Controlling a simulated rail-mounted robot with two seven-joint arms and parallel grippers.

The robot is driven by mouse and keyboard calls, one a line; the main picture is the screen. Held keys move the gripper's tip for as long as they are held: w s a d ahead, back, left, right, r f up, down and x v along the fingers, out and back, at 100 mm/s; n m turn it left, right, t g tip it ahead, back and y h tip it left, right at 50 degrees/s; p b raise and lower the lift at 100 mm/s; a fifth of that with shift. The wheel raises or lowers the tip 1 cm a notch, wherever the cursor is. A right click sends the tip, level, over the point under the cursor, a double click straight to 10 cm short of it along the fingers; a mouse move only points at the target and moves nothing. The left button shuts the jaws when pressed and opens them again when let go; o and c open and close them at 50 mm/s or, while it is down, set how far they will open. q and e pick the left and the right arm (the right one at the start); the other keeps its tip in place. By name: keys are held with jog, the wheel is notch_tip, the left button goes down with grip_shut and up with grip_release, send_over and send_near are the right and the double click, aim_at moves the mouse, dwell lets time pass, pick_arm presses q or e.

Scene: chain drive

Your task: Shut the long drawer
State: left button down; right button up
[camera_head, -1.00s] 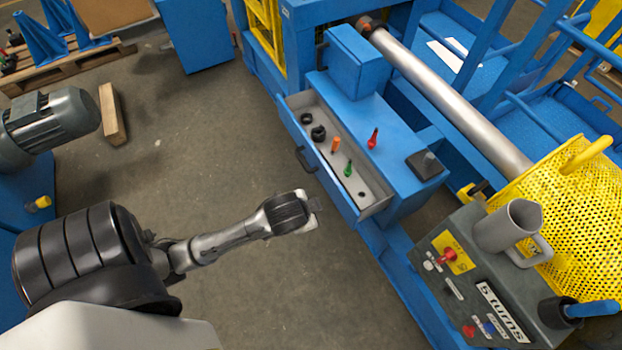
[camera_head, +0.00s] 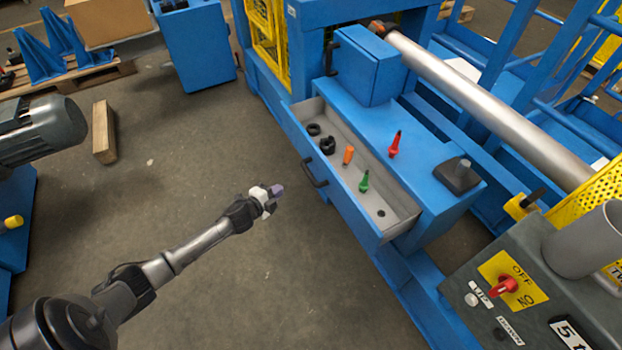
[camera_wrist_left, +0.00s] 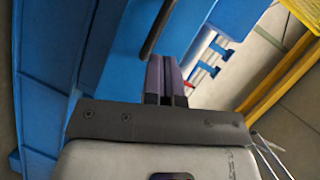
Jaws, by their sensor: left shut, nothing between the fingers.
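The long drawer (camera_head: 335,192) stands pulled out from the blue machine, its grey inside showing. Its front carries a dark bar handle (camera_head: 314,172). Inside lie black rings (camera_head: 327,145), an orange piece (camera_head: 348,155) and a green piece (camera_head: 364,182). My left gripper (camera_head: 275,191) is shut and empty, in front of the drawer and left of the handle, apart from it. In the left wrist view its purple fingers (camera_wrist_left: 165,78) are together, with a dark bar (camera_wrist_left: 158,30) beyond them over blue panels. My right gripper is not in view.
A red screwdriver-like tool (camera_head: 395,144) and a dark block with a grey knob (camera_head: 457,174) are on the blue top above the drawer. A control box (camera_head: 510,280) stands at lower right. The floor left of the drawer is clear around my gripper.

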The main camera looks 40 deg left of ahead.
pick_arm(q)
jog(key=d+r+m+t+h, duration=0.2)
jog(key=d+r+m+h, duration=0.2)
jog(key=d+m+h, duration=0.25)
jog(key=b, duration=0.5)
send_near(333, 176)
jog(key=shift+m+h, duration=0.35)
jog(key=shift+m, duration=0.1)
jog(key=x, duration=0.5)
jog(key=shift+w, duration=0.35)
jog(key=shift+x, duration=0.9)
jog(key=shift+d, duration=0.1)
jog(key=shift+w, duration=0.1)
